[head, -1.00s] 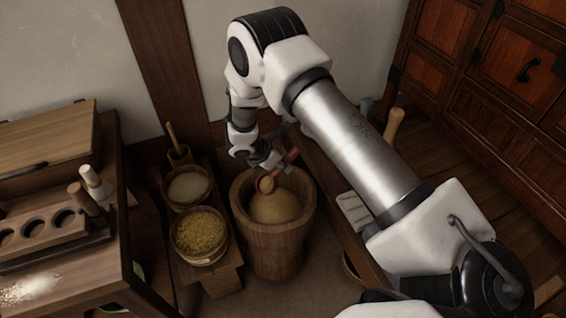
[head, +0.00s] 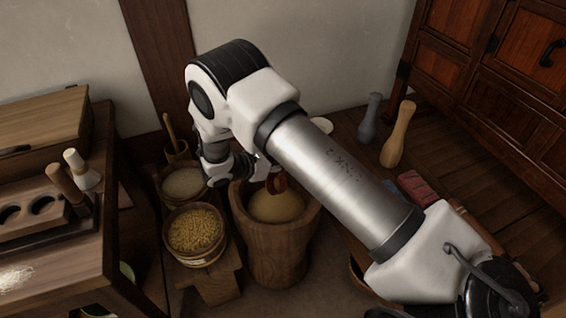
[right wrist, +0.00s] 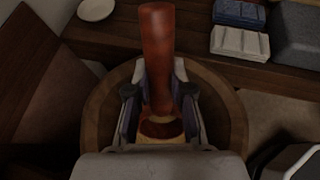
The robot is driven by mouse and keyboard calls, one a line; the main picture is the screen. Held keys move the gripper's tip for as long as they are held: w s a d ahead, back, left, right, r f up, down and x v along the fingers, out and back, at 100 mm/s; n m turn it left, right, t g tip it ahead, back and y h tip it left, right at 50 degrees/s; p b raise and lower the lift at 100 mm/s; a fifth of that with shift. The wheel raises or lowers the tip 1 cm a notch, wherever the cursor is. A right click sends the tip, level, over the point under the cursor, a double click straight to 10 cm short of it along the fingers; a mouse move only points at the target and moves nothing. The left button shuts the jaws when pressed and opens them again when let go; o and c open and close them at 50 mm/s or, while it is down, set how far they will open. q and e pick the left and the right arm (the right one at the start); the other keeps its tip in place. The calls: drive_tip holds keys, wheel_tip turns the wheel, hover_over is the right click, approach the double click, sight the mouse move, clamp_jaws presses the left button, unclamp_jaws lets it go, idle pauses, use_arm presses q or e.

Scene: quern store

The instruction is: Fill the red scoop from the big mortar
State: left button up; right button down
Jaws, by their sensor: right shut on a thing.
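The big mortar (head: 275,245) is a deep wooden tub in the middle of the head view, with tan meal (head: 275,207) inside. The red scoop (head: 278,183) is over the mortar's mouth at its back side, partly hidden by my arm. My right gripper (right wrist: 158,105) is shut on the scoop's handle (right wrist: 157,50), which lies between its fingers in the right wrist view. The mortar's rim (right wrist: 236,115) rings the gripper there. I cannot tell whether the scoop's bowl touches the meal. My left gripper is not in view.
Left of the mortar stand a tub of yellow grain (head: 196,235), a bowl of pale grain (head: 184,182) and a small pot (head: 176,150) with a wooden handle. Two pestles (head: 398,135) stand right, behind my arm. A wooden bench (head: 60,255) fills the left.

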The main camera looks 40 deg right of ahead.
drive_tip(key=shift+a+f+b, duration=0.55)
drive_tip(key=shift+f+b, duration=0.45)
drive_tip(key=shift+f, duration=0.55)
drive_tip(key=shift+a+f+b, duration=0.6)
drive_tip(key=shift+f+b, duration=0.45)
drive_tip(key=shift+f, duration=0.55)
drive_tip(key=shift+a+f+b, duration=0.55)
drive_tip(key=shift+f+b, duration=0.45)
drive_tip(key=shift+f, duration=0.55)
drive_tip(key=shift+d+r+y+p, duration=0.1)
drive_tip(key=shift+d+y+p, duration=0.15)
drive_tip(key=shift+p, duration=0.3)
drive_tip(key=d+f+y+p, duration=0.2)
drive_tip(key=y, duration=0.1)
drive_tip(key=shift+d, duration=0.2)
drive_tip(key=y+p, duration=0.9)
drive_tip(key=p, duration=0.2)
approach(278, 188)
drive_tip(key=shift+d+f, duration=1.4)
drive_tip(key=shift+d, duration=0.6)
